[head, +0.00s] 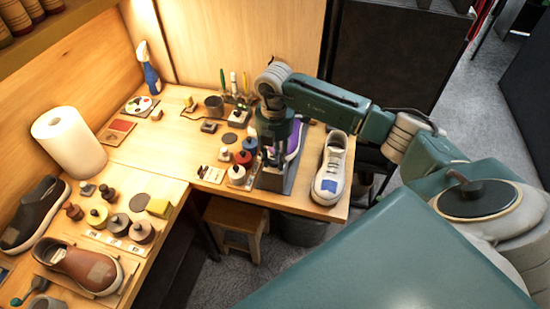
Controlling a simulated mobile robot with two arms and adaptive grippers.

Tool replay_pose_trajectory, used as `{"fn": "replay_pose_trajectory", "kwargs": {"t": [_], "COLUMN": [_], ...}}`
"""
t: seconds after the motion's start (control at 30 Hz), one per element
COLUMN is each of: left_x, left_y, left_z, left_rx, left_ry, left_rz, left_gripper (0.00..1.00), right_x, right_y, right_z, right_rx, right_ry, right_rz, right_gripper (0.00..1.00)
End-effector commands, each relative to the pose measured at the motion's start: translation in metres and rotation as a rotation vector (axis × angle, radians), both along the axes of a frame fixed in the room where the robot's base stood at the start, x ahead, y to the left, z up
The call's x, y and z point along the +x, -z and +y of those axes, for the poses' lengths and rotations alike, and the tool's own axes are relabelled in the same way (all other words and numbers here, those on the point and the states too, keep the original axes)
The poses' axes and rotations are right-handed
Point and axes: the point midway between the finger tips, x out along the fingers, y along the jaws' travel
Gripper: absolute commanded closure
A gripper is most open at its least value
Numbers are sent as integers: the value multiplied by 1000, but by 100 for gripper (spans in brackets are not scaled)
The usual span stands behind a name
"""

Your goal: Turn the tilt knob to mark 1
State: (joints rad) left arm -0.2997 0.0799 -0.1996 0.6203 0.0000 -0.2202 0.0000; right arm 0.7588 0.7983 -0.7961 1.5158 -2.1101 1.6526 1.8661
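My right gripper (272,160) points down over the dark grey stand (284,186) near the right part of the far workbench. Its fingers are small and dark here, so I cannot tell whether they are open or shut, or whether they touch anything. A purple and white sneaker (294,143) sits at the stand, partly hidden behind the gripper. I cannot pick out the tilt knob or its marks; the gripper may cover them. My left gripper is not in view.
A white sneaker (331,170) with a blue patch stands right of the stand. A stool (236,222) stands below.

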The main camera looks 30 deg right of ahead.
Motion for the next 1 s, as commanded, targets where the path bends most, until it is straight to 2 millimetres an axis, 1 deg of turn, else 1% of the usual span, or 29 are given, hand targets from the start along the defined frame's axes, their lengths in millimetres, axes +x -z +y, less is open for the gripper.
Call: {"fn": "replay_pose_trajectory", "kwargs": {"t": [0.2,0.5,0.6,0.9,1.0], "left_x": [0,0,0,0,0], "left_y": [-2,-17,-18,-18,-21], "left_z": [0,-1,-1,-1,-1], "left_rx": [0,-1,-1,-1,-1], "left_ry": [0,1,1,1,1], "left_rz": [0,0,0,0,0], "left_gripper": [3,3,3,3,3], "right_x": [0,-1,-1,0,0], "right_y": [-1,-2,-1,0,-1], "right_z": [0,0,0,0,0], "right_rx": [0,0,1,1,1], "right_ry": [22,287,338,353,381], "right_rz": [1,2,2,1,2], "right_gripper": [94,94,94,94,94]}}
